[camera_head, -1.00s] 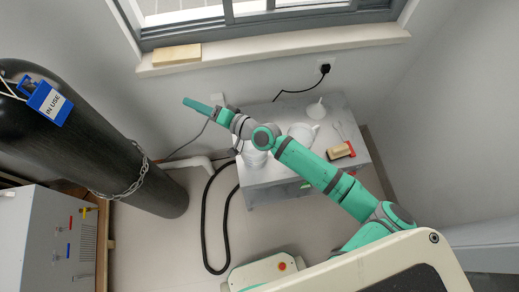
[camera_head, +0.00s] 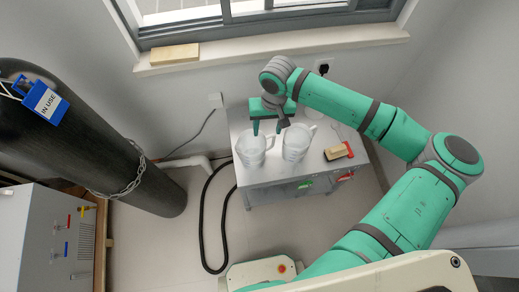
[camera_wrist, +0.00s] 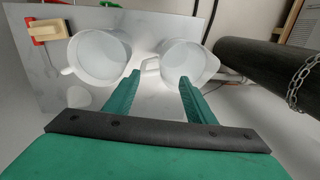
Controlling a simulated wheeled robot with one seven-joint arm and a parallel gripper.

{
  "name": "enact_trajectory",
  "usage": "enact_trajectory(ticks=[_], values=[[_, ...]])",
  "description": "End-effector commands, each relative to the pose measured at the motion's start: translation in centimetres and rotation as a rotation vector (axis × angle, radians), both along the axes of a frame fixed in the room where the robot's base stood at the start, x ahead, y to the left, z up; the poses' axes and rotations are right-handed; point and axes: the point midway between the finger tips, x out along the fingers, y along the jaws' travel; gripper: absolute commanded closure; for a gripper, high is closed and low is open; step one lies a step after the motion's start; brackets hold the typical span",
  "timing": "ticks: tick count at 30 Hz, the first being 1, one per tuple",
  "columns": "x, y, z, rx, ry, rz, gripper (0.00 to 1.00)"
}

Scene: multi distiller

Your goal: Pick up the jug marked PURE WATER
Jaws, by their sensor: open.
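Two whitish translucent jugs stand upright side by side on the small grey bench. The left jug (camera_head: 252,150) shows at the right in the wrist view (camera_wrist: 185,62). The right jug (camera_head: 296,144) shows at the left in the wrist view (camera_wrist: 100,56). I cannot read any label, so I cannot tell which is marked PURE WATER. My gripper (camera_head: 270,126) is open and empty, pointing down over the back of the bench. In the wrist view its fingertips (camera_wrist: 160,76) are either side of the left jug's handle line; I cannot tell the height gap.
The grey bench (camera_head: 270,187) also holds a wooden block with a red part (camera_head: 338,151) at its right. A small white item (camera_head: 314,111) stands behind the right jug. A tall black gas cylinder (camera_head: 90,150) is chained at the left. A window sill (camera_head: 230,52) runs behind.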

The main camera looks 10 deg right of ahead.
Motion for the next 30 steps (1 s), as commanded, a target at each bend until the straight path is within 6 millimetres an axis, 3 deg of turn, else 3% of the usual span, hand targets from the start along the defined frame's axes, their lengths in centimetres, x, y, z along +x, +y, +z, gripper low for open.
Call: enact_trajectory(ticks=[5,12,20,30], values=[[0.1,-0.8,-0.7,-0.059,0.004,-0.010,0.50],[0.1,-0.7,-4.2,-0.059,0.003,-0.010,0.50],[0.1,-0.7,-6.0,-0.058,0.003,-0.010,0.50],[-0.1,-0.5,-10.2,-0.058,0.003,-0.011,0.50]])
